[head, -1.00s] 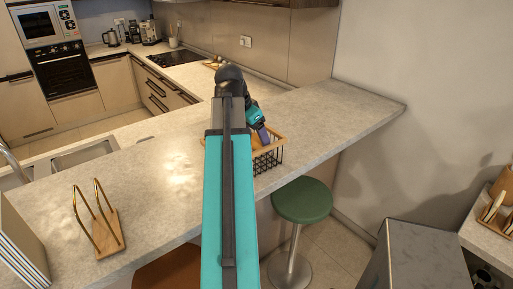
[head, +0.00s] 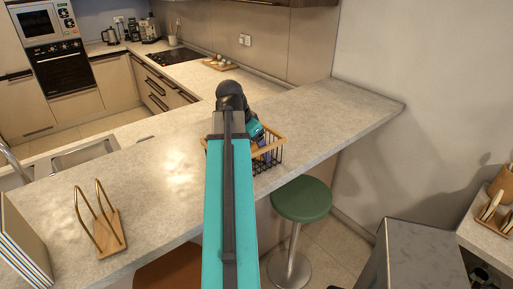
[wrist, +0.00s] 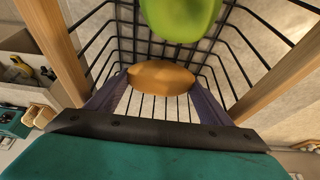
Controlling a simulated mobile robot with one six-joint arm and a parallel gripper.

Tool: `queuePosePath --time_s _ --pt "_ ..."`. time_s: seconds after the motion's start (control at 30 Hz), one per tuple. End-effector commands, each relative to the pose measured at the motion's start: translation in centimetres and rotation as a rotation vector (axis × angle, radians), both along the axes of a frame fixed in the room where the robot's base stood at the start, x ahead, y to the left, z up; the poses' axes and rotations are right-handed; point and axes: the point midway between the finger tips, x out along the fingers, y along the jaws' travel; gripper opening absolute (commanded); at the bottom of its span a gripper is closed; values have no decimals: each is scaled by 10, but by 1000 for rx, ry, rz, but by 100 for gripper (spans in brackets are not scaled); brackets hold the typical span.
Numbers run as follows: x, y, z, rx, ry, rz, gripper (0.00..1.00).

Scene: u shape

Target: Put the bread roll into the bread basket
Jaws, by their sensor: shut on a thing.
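The bread roll (wrist: 160,77), orange-brown and oval, is between the purple fingers of my gripper (wrist: 158,84) in the wrist view. My gripper is shut on it. The bread basket has black wire sides and a pale wooden rim (wrist: 278,75). It stands on the counter in the head view (head: 270,162), partly behind my arm. My gripper (head: 264,152) reaches down inside the basket there. A green, apple-like fruit (wrist: 182,14) is in the basket, beyond the roll in the wrist view. I cannot tell whether the roll touches the basket floor.
The stone counter (head: 330,115) is clear to the right of the basket. A wooden rack with metal loops (head: 108,240) stands at the left front. A green stool (head: 301,200) is below the counter's front edge. A sink (head: 85,154) lies at the left.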

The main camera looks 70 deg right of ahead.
Motion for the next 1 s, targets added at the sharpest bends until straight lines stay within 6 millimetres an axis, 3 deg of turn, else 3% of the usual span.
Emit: queuePosePath --time_s 0.07,0.1,0.63,1.0 --pt "0 0 -2 0 0 0 48" --pt "0 0 -2 0 0 0 80" --pt "2 1 5 -2 -1 1 81" --pt "9 11 33 -3 -1 2 81"
